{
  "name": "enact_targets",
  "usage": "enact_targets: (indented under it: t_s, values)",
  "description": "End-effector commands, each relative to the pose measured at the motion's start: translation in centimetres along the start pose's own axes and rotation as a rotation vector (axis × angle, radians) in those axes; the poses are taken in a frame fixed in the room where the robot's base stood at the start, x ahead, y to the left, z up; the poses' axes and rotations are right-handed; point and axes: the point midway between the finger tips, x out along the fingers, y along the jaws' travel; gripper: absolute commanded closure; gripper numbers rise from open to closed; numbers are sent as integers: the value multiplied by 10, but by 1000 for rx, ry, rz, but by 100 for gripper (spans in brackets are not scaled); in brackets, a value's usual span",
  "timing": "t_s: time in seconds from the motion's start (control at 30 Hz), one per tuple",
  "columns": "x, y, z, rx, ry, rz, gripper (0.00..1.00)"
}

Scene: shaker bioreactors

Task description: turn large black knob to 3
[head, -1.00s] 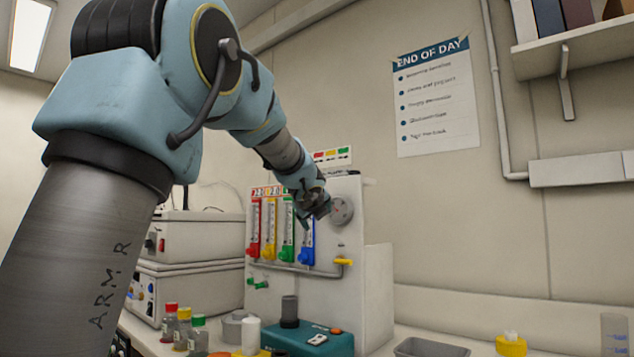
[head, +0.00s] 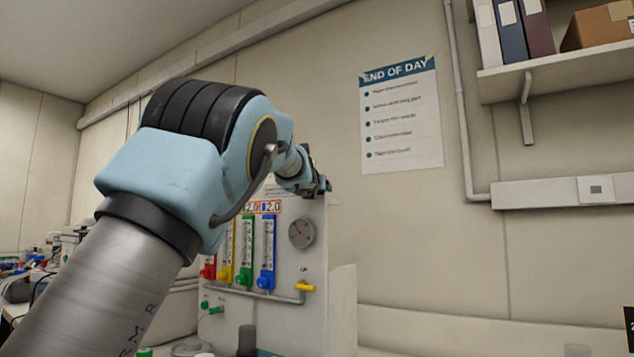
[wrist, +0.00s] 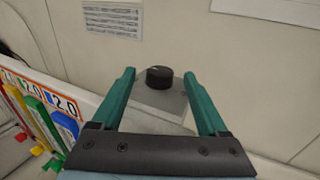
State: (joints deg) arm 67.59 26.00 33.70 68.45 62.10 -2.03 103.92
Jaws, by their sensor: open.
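The large black knob (wrist: 159,77) shows in the wrist view, on a light grey surface beyond the jaws. In the head view my gripper (head: 322,186) is at the top of the flowmeter panel (head: 312,262). The knob is hidden there behind my arm.
Colored flowmeters, including a blue one (head: 267,253), line the panel front, with orange 2.0 labels (wrist: 65,103) above. A round gauge (head: 301,232) and yellow valve (head: 305,287) are on the panel. The wall stands close behind. A shelf (head: 560,72) is at upper right.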

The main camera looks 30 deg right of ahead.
Motion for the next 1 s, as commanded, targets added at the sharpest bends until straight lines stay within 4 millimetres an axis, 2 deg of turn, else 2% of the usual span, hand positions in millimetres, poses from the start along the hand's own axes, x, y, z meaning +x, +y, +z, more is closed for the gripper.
enact_targets:
  t_s: [0.2, 0.53, 1.0]
  values:
    - [20, 0, 1, -1, 1, 1, 23]
    - [22, 0, 0, -2, 0, 0, 23]
    - [22, 0, 0, -2, 0, 0, 75]
